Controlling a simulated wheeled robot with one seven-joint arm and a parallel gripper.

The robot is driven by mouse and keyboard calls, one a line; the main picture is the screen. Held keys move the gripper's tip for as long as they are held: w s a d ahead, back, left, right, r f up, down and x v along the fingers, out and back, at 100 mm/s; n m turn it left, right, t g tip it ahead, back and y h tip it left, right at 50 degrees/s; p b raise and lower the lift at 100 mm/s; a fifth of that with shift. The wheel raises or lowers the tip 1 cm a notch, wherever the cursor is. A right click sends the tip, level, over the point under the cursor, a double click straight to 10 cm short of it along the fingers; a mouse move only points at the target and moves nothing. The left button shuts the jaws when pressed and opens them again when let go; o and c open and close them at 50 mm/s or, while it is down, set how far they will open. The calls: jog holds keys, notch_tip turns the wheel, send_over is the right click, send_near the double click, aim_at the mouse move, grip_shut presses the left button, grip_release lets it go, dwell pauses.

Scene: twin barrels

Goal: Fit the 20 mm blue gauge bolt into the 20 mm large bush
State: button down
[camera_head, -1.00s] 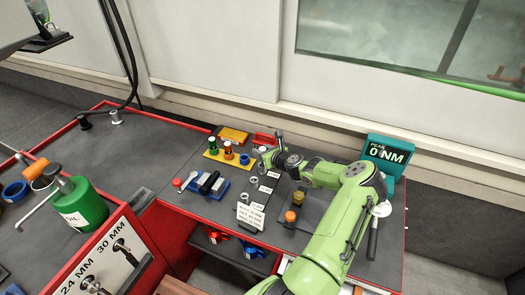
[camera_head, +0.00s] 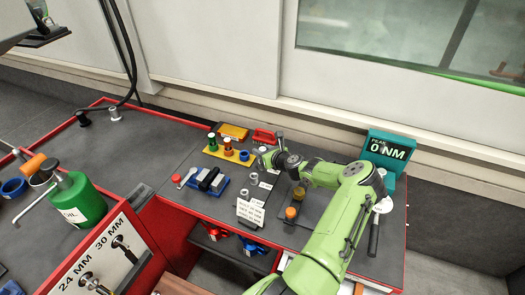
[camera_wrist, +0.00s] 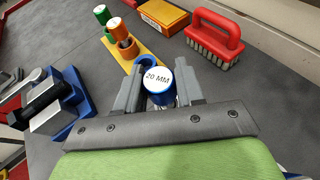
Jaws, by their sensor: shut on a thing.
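The blue gauge bolt (camera_wrist: 160,95), with a white cap reading 20 MM, stands between the jaws of my gripper (camera_wrist: 159,90) in the wrist view. My gripper is shut on it. The bolt's lower end is hidden. In the head view my gripper (camera_head: 264,158) is just right of the yellow rack (camera_head: 226,155). An empty blue ring (camera_wrist: 143,61) on the rack lies right behind the bolt. Grey rings, which look like the bushes, stand by small labels: one (camera_head: 253,178) and a nearer one (camera_head: 245,194). Their sizes are unreadable.
Green (camera_head: 212,142) and orange (camera_head: 228,146) gauges stand in the rack. A red brush (camera_wrist: 214,38) lies beyond. A blue-based clamp-like block (camera_head: 209,180) is at left, a white sign (camera_head: 250,211) at the front. A teal 0 NM display (camera_head: 388,150) stands right.

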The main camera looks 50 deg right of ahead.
jog(key=shift+f+b, duration=0.7)
jog(key=shift+f, duration=0.45)
jog(key=c, duration=0.6)
grip_release()
jog(key=shift+s, duration=0.1)
jog(key=p+v, duration=0.3)
jog(key=v, duration=1.2)
jog(key=shift+s+a+r, duration=0.1)
jog(key=shift+s+r, duration=0.05)
jog(key=shift+s, duration=0.15)
jog(key=shift+w+a, duration=0.1)
